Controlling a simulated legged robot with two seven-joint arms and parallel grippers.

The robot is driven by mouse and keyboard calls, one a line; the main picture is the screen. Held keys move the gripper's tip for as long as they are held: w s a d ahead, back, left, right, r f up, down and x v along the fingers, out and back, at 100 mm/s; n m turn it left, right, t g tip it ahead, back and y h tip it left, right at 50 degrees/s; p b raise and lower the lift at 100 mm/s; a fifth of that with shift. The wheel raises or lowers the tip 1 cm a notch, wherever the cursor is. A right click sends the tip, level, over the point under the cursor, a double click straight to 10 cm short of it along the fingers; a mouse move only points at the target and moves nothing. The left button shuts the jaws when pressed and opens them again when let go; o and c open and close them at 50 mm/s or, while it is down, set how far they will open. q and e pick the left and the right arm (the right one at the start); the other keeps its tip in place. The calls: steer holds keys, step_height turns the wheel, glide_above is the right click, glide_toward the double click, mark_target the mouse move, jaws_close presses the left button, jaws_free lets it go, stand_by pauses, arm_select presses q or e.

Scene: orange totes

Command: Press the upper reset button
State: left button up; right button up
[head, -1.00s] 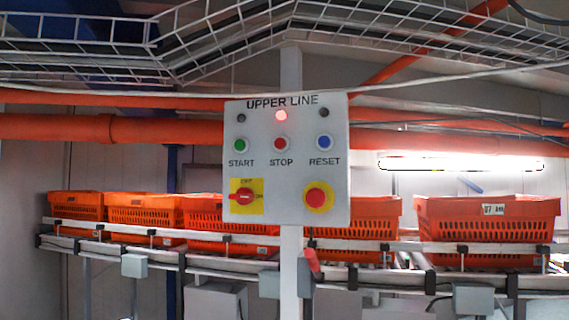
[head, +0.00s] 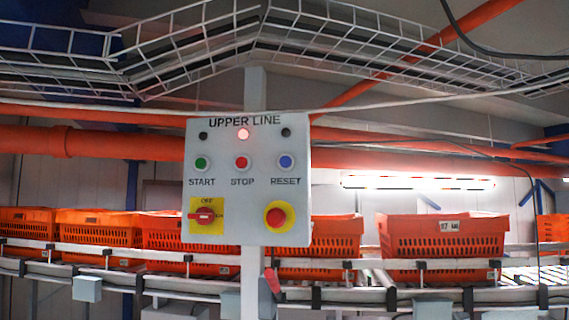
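A pale grey control panel (head: 222,222) labelled "UPPER LINE" stands on a post in the middle of the head view, facing me. Its blue reset button (head: 286,161) is at the right of the button row, above the word RESET. The green start button (head: 201,163) is at the left and the red stop button (head: 241,162) is in the middle. A red lamp (head: 243,134) above stop is lit; the lamps on either side are dark. Below are a red rotary switch (head: 202,216) on a yellow plate and a red emergency knob (head: 275,217). Neither gripper is in view.
Several orange totes (head: 440,236) stand on a conveyor (head: 450,264) behind the panel. Wire cable trays (head: 190,45) and orange pipes (head: 110,142) run overhead and behind. A white post (head: 255,88) carries the panel. No obstacle shows in front of the panel.

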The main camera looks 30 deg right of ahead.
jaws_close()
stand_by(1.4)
